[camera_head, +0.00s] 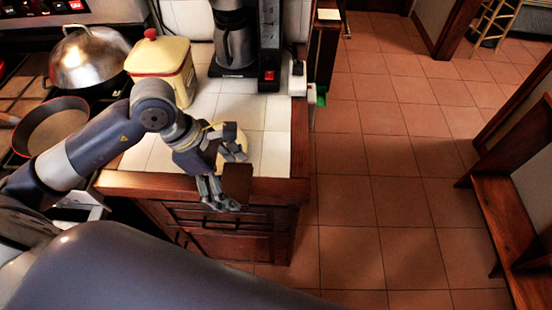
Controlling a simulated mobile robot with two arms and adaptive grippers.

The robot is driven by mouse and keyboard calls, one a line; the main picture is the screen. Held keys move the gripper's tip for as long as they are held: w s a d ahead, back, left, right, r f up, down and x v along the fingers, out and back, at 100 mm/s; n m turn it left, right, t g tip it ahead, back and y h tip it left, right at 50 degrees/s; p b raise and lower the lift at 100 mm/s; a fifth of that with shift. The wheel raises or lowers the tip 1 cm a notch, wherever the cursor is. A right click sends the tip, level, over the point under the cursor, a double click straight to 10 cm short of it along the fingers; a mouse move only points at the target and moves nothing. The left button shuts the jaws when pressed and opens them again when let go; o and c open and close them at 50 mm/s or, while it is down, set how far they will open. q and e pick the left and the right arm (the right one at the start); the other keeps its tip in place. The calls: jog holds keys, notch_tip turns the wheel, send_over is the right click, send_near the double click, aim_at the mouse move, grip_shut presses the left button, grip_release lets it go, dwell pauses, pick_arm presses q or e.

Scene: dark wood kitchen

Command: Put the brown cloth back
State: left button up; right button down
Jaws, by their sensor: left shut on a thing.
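The brown cloth (237,182) shows as a small dark brown patch at my left gripper (222,196), near the front edge of the tiled counter. My left gripper is shut on it, with the fingers pointing down at the counter's front edge. The fingers hide part of the cloth, and I cannot tell whether it touches the counter. My right gripper is out of view.
A cream canister (160,68) with a red-knobbed lid and a coffee maker (236,38) stand on the tiled counter (276,152). A lidded wok (88,60) and pan (52,128) are left. Open floor (370,195) lies right.

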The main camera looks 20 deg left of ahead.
pick_arm(q)
jog(key=p, duration=0.4)
send_over(281, 172)
jog(key=a, duration=0.1)
jog(key=shift+a+f, duration=0.1)
jog(key=shift+f, duration=0.45)
notch_tip(281, 172, down, 3)
jog(key=shift+s+r+p, duration=0.1)
jog(key=shift+s+p, duration=0.05)
jog(key=shift+p, duration=0.6)
jog(key=shift+f, duration=0.35)
jog(key=shift+f, duration=0.1)
jog(key=shift+a+f, duration=0.1)
jog(key=shift+f, duration=0.05)
jog(key=o, duration=0.8)
jog(key=shift+c, duration=0.2)
jog(key=shift+r, duration=0.2)
